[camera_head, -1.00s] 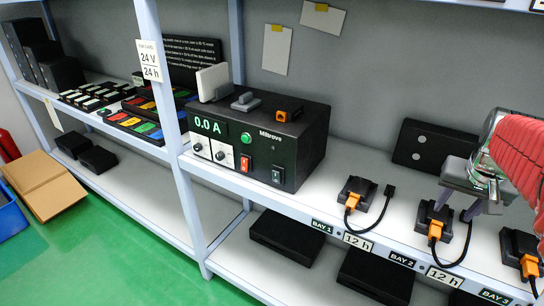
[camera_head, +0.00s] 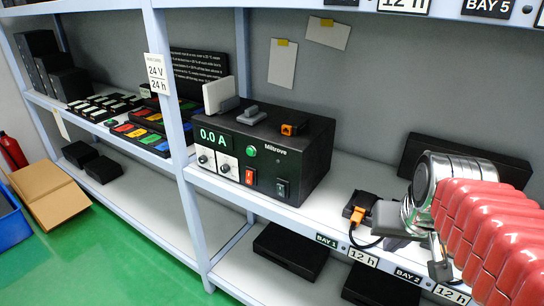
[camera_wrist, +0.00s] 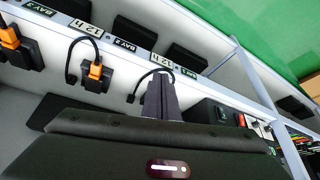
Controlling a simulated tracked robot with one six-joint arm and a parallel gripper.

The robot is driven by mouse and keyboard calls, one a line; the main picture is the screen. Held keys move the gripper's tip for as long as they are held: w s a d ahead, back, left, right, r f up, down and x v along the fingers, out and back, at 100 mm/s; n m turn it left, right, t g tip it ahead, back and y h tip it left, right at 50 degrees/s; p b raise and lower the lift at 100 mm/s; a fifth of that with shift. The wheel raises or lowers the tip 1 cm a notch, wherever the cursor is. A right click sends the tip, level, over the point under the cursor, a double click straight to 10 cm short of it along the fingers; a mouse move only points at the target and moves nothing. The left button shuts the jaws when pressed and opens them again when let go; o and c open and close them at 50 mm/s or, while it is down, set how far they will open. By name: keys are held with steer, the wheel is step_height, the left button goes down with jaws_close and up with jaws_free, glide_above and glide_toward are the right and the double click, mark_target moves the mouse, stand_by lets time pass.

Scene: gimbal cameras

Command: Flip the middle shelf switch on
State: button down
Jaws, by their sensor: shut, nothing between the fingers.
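A black power supply box (camera_head: 262,150) stands on the middle shelf (camera_head: 335,185), its front showing "0.0 A". On its front are a red rocker switch (camera_head: 249,177), a dark rocker switch (camera_head: 282,188), a green round button (camera_head: 251,151) and two knobs on a white panel. Whether either rocker is on or off is too small to tell. My gripper (camera_head: 396,241) is to the right of the box, apart from it, above the shelf's front part. In the wrist view its fingers (camera_wrist: 160,84) are together and empty. The box (camera_wrist: 222,115) is partly hidden there behind my wrist.
A charger with an orange plug (camera_head: 357,208) sits at Bay 1, between the box and my gripper; its cable loops over the shelf edge. A grey-white post (camera_head: 170,100) stands left of the box. A black panel (camera_head: 465,160) leans behind my arm.

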steer(key=s+a+f+n+y, duration=0.1)
steer(key=s+a+f+n, duration=0.1)
steer(key=s+a, duration=0.4)
steer(key=a+n, duration=0.1)
steer(key=a, duration=0.2)
steer(key=shift+s+a+f+t, duration=0.25)
steer(key=shift+s+f+t, duration=0.05)
steer(key=shift+s+f, duration=0.1)
steer(key=shift+a, duration=0.1)
